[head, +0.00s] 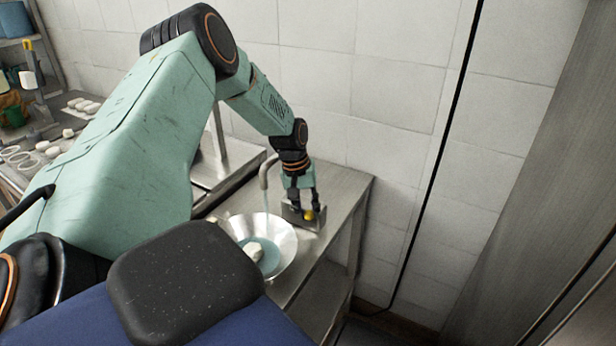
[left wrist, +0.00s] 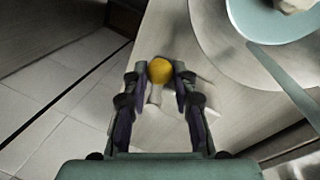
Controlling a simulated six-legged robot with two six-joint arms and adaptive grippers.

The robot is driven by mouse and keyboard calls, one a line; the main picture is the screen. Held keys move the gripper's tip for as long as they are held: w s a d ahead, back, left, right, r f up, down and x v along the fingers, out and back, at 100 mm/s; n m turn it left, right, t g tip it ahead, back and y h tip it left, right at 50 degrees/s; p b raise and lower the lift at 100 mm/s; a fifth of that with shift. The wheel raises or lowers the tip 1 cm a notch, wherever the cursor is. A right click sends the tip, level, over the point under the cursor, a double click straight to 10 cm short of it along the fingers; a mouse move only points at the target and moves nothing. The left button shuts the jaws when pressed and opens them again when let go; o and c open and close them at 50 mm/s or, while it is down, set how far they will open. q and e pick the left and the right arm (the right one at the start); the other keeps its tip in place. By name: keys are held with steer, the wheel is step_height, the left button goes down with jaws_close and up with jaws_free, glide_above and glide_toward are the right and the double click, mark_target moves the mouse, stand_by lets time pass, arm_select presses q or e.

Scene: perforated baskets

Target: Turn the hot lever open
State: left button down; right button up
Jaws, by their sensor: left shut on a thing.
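The lever has a round orange-yellow knob (head: 308,215) on a small grey metal block (head: 299,222) at the far right of the steel counter. In the left wrist view the knob (left wrist: 159,71) sits between the fingertips, with a pale stem below it. My left gripper (head: 305,208) reaches down over the block and is shut on the knob; its fingers (left wrist: 160,75) flank the knob on both sides. No hot or cold marking can be read. A curved tap spout (head: 264,172) stands left of the block, with a pale blue stream below it. My right gripper is not in view.
A wide metal basin (head: 287,238) stands under the spout, holding blue water and a pale lump (head: 254,251). The steel counter (head: 345,185) ends just right of the block, before a tiled wall. Shelves and pale items stand at the far left.

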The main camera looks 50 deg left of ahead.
arm_select(q)
steer(key=c, duration=1.1)
jaws_free()
steer(key=shift+o, duration=0.2)
step_height(320, 180, up, 12)
steer(key=s+a, duration=0.1)
steer(key=shift+s+a, duration=0.35)
steer(key=shift+f, duration=0.1)
